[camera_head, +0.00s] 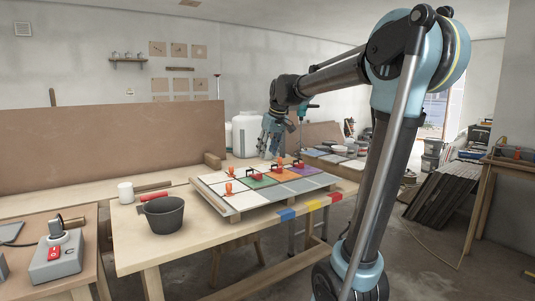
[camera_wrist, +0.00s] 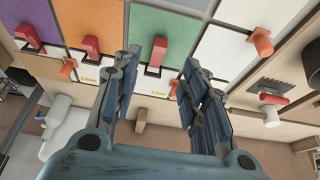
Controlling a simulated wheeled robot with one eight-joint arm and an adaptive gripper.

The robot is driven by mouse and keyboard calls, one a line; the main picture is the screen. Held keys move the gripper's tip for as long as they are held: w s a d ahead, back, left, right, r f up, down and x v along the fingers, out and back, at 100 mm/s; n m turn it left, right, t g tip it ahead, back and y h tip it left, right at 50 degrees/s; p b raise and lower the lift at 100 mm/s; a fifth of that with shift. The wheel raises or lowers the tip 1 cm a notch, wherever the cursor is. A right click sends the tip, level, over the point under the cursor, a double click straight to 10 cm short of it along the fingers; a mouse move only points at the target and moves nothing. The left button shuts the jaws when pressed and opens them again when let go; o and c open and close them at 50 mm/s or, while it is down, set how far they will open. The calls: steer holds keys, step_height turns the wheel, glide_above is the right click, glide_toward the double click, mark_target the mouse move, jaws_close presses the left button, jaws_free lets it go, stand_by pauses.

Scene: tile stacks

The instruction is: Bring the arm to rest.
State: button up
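My gripper (camera_head: 270,148) hangs above the far side of the tile board, its fingers pointing down. In the wrist view my gripper (camera_wrist: 160,62) has its two fingers spread apart, with nothing held between them. Coloured tiles lie on the board: a green tile (camera_wrist: 167,32), an orange tile (camera_wrist: 95,18) and a purple tile (camera_wrist: 22,62). A red handle (camera_wrist: 157,52) on the green tile shows between the fingers. Other red handles stand on the orange and purple tiles. Whether the fingers touch anything is hard to tell, but they appear clear above the tiles.
Small orange pegs (camera_head: 229,188) stand at the board. A side bench at left holds a grey switch box (camera_head: 56,258).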

steer(key=s+d+f+m, duration=0.2)
steer(key=s+d+f, duration=0.4)
steer(key=s, duration=0.5)
steer(key=s+d+f+m+g+h, duration=0.1)
steer(key=s+d+f+m, duration=0.1)
steer(key=s+d+f, duration=0.4)
steer(key=s+d+f+m+h, duration=0.1)
steer(key=s+d+f, duration=0.5)
steer(key=s+f, duration=0.8)
steer(key=shift+s+d+f+m, duration=0.2)
steer(key=shift+s+m, duration=0.6)
steer(key=shift+s, duration=0.05)
steer(key=shift+w+f, duration=0.2)
steer(key=shift+w, duration=0.3)
